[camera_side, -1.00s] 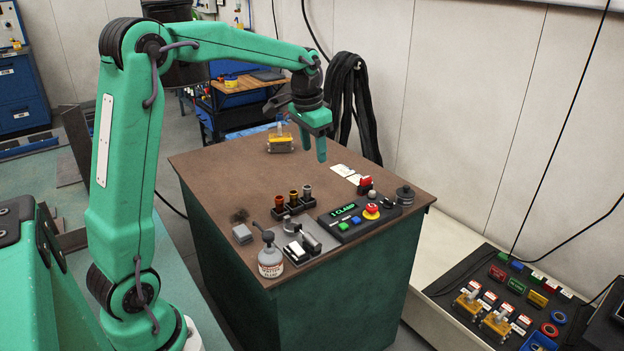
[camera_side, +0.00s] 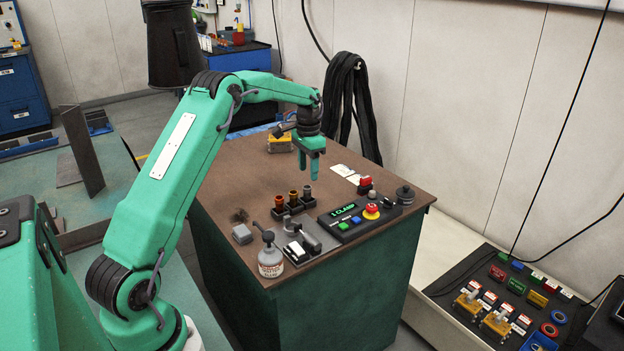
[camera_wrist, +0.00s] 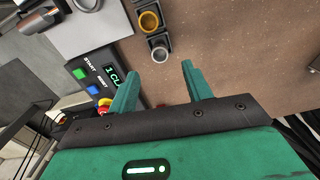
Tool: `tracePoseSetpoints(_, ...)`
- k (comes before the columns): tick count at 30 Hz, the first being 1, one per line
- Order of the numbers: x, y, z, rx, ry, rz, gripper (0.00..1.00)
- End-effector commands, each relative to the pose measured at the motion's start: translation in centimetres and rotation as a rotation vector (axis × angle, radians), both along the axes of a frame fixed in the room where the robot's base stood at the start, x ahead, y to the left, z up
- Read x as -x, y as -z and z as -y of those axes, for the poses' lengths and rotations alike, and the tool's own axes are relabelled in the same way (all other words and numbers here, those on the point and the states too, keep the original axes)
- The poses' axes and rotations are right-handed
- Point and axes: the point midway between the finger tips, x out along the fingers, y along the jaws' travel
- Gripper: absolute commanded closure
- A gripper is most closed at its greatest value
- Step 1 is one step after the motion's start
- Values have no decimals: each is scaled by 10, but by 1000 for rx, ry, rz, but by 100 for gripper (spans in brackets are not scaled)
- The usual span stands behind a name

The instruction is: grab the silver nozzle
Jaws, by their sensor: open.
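The silver nozzle (camera_side: 307,191) stands upright at the right end of a small black rack (camera_side: 288,212) on the brown table, beside a brass nozzle (camera_side: 293,196) and a reddish copper one (camera_side: 280,202). In the side view my gripper (camera_side: 309,174) points down, open and empty, just above and behind the silver nozzle. In the wrist view the silver nozzle (camera_wrist: 159,54) shows just beyond the gap between my open fingertips (camera_wrist: 160,68), apart from them. The brass nozzle (camera_wrist: 149,20) is farther up in that view.
A control box (camera_side: 357,216) with a red stop button stands right of the rack. The table's left rear is clear.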

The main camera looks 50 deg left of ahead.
Motion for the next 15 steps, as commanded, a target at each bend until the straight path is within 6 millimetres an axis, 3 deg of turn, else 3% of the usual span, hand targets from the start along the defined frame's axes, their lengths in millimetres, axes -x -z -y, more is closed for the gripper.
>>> tracePoseSetpoints(15,1,26,0,0,0,0,50)
